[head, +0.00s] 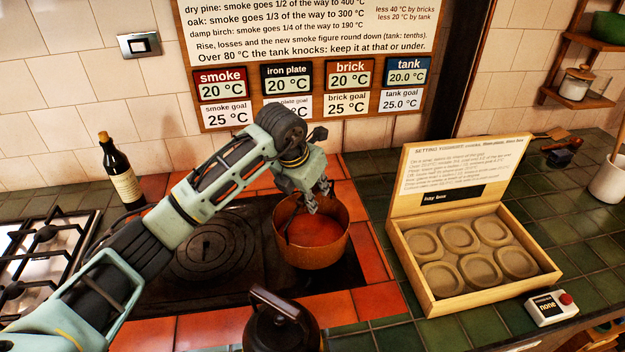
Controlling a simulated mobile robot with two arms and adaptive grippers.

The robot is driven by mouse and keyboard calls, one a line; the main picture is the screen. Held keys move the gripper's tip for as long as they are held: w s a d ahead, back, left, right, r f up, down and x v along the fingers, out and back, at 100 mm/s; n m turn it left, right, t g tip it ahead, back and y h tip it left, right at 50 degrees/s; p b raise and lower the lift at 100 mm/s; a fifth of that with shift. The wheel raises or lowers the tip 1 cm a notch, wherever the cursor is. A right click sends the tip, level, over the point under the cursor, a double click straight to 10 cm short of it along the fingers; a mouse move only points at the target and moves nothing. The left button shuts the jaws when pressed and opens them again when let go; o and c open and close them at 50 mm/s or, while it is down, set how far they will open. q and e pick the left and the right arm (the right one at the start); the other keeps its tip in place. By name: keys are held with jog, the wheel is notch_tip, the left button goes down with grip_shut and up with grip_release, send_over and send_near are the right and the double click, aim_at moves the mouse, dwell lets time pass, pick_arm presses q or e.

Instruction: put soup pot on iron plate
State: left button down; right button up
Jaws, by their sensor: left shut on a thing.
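The soup pot (327,256) is a round copper-coloured pot with orange-red soup inside, upright in the middle of the head view. My left gripper (313,203) reaches down to it from above and is shut on the pot at its far rim; the fingertips are partly hidden. The iron plate (206,262) is a dark plate with ring grooves, set in red tiles. The pot is over its right part, and I cannot tell whether it touches the plate. My arm hides part of the plate's left side. My right gripper is not in view.
A black kettle (281,325) stands at the front. A dark bottle (121,172) stands at the back left, beside a gas hob (40,262). An open wooden box (470,298) with round moulds and a button device (551,308) are on the right green tiles.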

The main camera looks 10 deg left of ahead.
pick_arm(q)
jog(key=shift+w+f, duration=0.1)
jog(key=shift+w, duration=0.05)
jog(key=c, duration=2)
grip_release()
jog(key=shift+f, duration=0.25)
jog(key=o, duration=0.3)
jog(key=shift+s, duration=0.2)
jog(key=shift+o, duration=0.2)
jog(key=shift+r, duration=0.4)
jog(key=b+v, duration=0.2)
jog(key=v, duration=0.9)
jog(key=shift+s+r+b, duration=0.2)
jog(key=shift+s+b, duration=0.05)
jog(key=shift+b, duration=0.15)
